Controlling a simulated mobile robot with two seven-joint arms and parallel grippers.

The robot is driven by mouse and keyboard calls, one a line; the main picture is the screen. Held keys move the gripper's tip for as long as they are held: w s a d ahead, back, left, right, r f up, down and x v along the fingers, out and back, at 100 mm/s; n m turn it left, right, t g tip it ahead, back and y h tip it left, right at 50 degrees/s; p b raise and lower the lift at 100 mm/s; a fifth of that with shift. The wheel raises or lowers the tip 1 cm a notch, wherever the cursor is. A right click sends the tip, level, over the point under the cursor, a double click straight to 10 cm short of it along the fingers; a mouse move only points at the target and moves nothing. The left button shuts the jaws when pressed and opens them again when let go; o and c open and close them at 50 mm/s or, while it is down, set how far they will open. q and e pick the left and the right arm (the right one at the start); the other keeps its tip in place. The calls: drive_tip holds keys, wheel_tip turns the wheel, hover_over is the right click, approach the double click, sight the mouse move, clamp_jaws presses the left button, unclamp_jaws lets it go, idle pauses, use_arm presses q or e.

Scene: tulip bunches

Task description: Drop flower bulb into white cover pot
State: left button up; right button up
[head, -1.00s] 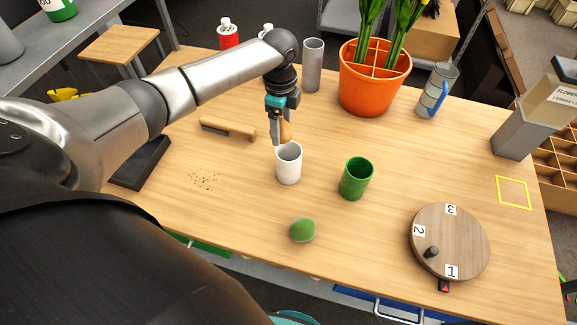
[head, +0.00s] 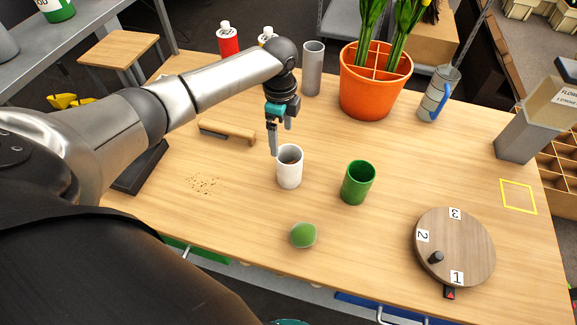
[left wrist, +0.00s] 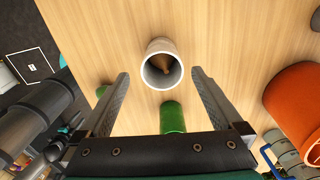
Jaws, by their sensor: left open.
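The white cover pot (head: 290,174) stands upright on the wooden table, to the left of the green pot (head: 357,184). In the left wrist view the white pot (left wrist: 160,45) is seen from above, and the brown flower bulb (left wrist: 162,64) lies inside it. The bulb is hidden in the head view. My left gripper (head: 281,139) is open and empty just above the white pot's rim, with its fingers spread apart. My right gripper is not in view.
A green ball-like object (head: 303,235) lies in front of the pots. A wooden numbered disc (head: 455,250) is at right. An orange planter (head: 372,90) and a grey cylinder (head: 313,70) stand behind. A wooden-handled brush (head: 227,132) lies at left near scattered crumbs.

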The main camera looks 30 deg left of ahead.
use_arm(q)
wheel_tip(320, 180, up, 15)
drive_tip(key=p, duration=0.1)
drive_tip(key=shift+r, duration=0.15)
idle(0.6)
